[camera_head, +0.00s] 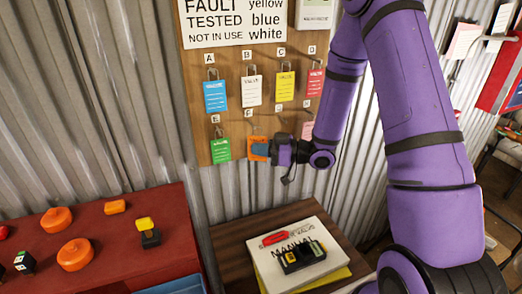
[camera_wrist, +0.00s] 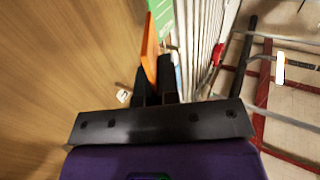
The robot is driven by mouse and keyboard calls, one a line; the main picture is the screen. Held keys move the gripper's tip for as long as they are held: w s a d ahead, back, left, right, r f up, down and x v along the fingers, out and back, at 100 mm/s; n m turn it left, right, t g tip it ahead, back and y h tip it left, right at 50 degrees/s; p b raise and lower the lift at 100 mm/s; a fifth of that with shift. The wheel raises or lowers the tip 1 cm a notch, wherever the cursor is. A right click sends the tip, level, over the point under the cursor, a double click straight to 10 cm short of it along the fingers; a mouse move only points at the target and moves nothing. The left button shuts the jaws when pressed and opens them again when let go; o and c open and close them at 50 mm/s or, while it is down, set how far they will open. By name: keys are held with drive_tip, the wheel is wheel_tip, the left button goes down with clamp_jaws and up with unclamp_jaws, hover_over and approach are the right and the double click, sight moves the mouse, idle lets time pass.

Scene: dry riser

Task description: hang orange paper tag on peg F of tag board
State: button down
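The orange paper tag (camera_head: 257,142) is at the lower row of the wooden tag board (camera_head: 206,129), just below the label F (camera_head: 248,113). My gripper (camera_head: 266,150) is at the tag from the right, with its fingers close together. In the wrist view the tag (camera_wrist: 148,45) stands edge-on between the fingertips (camera_wrist: 155,75), and the fingers look shut on it. I cannot make out peg F or the tag's hole, so I cannot tell whether the tag is on the peg.
A green tag (camera_head: 221,149) hangs at E, left of the orange tag. Blue (camera_head: 215,96), white (camera_head: 251,90), yellow (camera_head: 285,86) and red (camera_head: 315,83) tags hang above. A red cabinet (camera_head: 150,215) and a wooden table (camera_head: 228,243) stand below.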

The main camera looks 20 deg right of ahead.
drive_tip(key=shift+w+f, duration=0.2)
drive_tip(key=shift+w, duration=0.65)
drive_tip(key=shift+w+f, duration=0.2)
drive_tip(key=shift+w, duration=0.6)
drive_tip(key=shift+w+f, duration=0.2)
drive_tip(key=shift+w, duration=0.65)
drive_tip(key=c, duration=1.3)
unclamp_jaws()
drive_tip(key=shift+o, duration=0.2)
drive_tip(key=shift+d, duration=0.1)
drive_tip(key=v, duration=1)
drive_tip(key=shift+s+d, duration=0.2)
drive_tip(key=shift+d, duration=0.05)
